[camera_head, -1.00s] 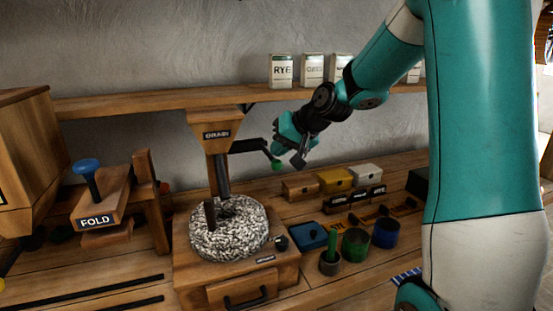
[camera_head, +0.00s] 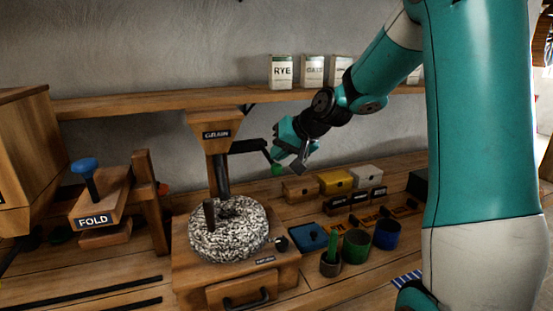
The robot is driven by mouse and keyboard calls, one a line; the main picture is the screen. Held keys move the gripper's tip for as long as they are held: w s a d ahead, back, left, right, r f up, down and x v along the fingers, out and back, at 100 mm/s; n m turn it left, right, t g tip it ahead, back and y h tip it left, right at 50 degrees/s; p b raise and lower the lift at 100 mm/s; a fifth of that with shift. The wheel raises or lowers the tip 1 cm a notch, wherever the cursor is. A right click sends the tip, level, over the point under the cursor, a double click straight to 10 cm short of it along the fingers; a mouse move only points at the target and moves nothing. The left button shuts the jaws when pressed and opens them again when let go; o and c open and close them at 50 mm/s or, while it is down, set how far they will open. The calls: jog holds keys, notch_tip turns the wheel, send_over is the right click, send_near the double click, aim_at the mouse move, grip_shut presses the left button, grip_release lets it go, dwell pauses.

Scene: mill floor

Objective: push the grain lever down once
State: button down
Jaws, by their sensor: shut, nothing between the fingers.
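The grain lever (camera_head: 250,146) is a dark bent arm on the right side of the wooden hopper marked GRAIN (camera_head: 216,134). Its outer end turns down to a green knob (camera_head: 277,169). My gripper (camera_head: 297,167) is shut and empty, close beside the knob on its right. It partly overlaps the knob in the picture, and I cannot tell whether they touch. Below the hopper, a speckled round millstone (camera_head: 229,240) sits on a wooden mill base (camera_head: 190,273) with a drawer.
A shelf (camera_head: 150,106) with tins such as RYE (camera_head: 281,72) runs behind. A FOLD press (camera_head: 94,221) with a blue knob stands left. Small boxes, a blue lidded box (camera_head: 309,238) and cups (camera_head: 355,245) crowd the bench at right, below my arm.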

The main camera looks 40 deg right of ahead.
jog(key=shift+f+b, duration=1)
jog(key=shift+f, duration=0.35)
dwell(0.9)
jog(key=shift+r, duration=0.1)
dwell(0.4)
jog(key=shift+r+p, duration=2.25)
jog(key=shift+r, duration=0.5)
notch_tip(320, 180, up, 5)
jog(key=p, duration=0.4)
